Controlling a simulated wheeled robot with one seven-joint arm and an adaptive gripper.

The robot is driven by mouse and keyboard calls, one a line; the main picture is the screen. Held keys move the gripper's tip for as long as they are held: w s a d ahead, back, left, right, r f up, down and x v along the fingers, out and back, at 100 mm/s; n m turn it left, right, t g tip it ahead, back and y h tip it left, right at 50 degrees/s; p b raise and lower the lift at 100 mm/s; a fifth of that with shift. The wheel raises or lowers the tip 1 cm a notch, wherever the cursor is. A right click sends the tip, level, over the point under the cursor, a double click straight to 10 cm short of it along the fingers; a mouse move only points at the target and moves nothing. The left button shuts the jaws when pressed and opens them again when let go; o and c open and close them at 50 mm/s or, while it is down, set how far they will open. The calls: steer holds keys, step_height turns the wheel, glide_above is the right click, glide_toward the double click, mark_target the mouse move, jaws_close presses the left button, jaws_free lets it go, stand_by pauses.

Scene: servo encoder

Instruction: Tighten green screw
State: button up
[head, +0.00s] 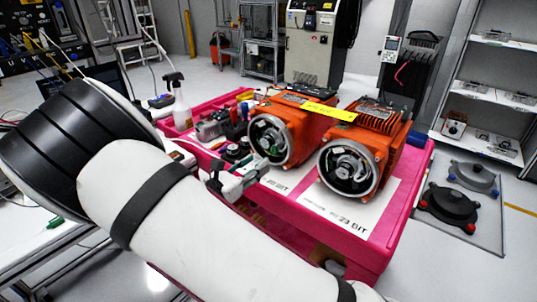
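Two orange servo motors stand side by side on the pink cart (412,200). The left motor (312,125) and the right motor (378,150) both show open round ends with dark and metallic parts inside. My gripper (262,172) is in front of the left motor, low and close to its open end. Its fingers are small in view and partly behind my arm, so I cannot tell whether they are open or shut, or whether they touch the motor. I cannot make out a green screw for certain; the parts inside the motor ends are too small.
White sheets marked "23 BIT" (345,216) lie before the motors. Tools and a spray bottle (180,108) crowd the cart's left side. Shelves (490,97) stand at right. My arm covers the lower left.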

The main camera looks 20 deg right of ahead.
mark_target(273, 151)
steer(key=x, duration=0.6)
steer(key=shift+w+d, duration=0.2)
steer(key=shift+d, duration=0.05)
jaws_close()
